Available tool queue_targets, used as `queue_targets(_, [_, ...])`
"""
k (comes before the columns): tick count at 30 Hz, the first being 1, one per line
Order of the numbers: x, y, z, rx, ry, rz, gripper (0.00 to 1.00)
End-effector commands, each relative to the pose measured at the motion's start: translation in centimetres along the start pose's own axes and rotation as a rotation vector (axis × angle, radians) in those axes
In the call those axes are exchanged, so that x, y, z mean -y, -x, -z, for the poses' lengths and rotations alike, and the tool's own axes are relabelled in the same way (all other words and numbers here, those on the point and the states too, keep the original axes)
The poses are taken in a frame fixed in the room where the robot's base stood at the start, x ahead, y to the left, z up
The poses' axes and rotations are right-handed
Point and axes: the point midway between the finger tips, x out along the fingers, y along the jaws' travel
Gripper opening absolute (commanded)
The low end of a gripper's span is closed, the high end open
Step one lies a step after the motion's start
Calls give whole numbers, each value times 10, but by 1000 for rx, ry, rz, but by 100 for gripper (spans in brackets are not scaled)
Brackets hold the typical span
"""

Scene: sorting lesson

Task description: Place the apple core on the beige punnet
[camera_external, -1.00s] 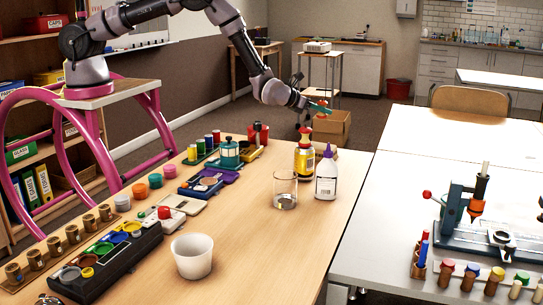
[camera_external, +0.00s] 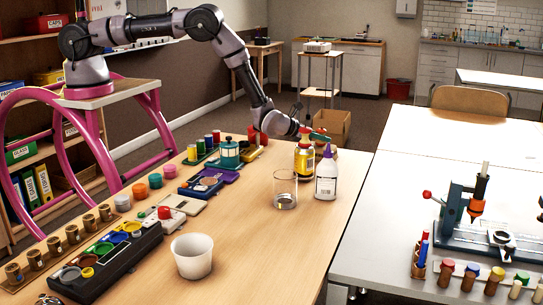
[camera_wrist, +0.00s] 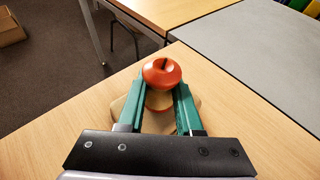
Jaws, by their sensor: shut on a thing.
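The apple core (camera_wrist: 162,72), with a red top and a pale wood waist, sits between the green fingers of my gripper (camera_wrist: 160,95) in the wrist view. My gripper is shut on it. A beige, wood-toned thing, which looks like the beige punnet (camera_wrist: 123,108), shows below the fingers and the core; its middle is hidden. I cannot tell whether the core touches it. In the external view, my gripper (camera_external: 320,137) is low over the far end of the wooden table, behind the bottles, which partly hide the spot.
A yellow bottle (camera_external: 304,162), a white glue bottle (camera_external: 326,176) and a clear glass (camera_external: 285,190) stand just in front of my gripper. A white cup (camera_external: 192,256) is nearer. Paints and trays line the table's left side. The front right of the wooden table is clear.

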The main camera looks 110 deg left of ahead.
Motion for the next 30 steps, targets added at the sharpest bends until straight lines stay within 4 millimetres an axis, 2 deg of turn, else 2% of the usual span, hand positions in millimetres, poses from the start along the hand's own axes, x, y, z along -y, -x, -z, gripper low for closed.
queue_targets(4, [0, -1, 3, -1, -1, 0, 0])
queue_targets(5, [0, -1, 3, 0, 0, 0, 38])
queue_targets(6, [0, -1, 3, 0, 0, 0, 53])
queue_targets(7, [0, -1, 3, 0, 0, 0, 64])
queue_targets(20, [0, 5, 0, -2, -1, 0, 64])
queue_targets(23, [1, 18, 0, -2, -2, 0, 64])
queue_targets(30, [1, 70, 0, -2, -1, 1, 64])
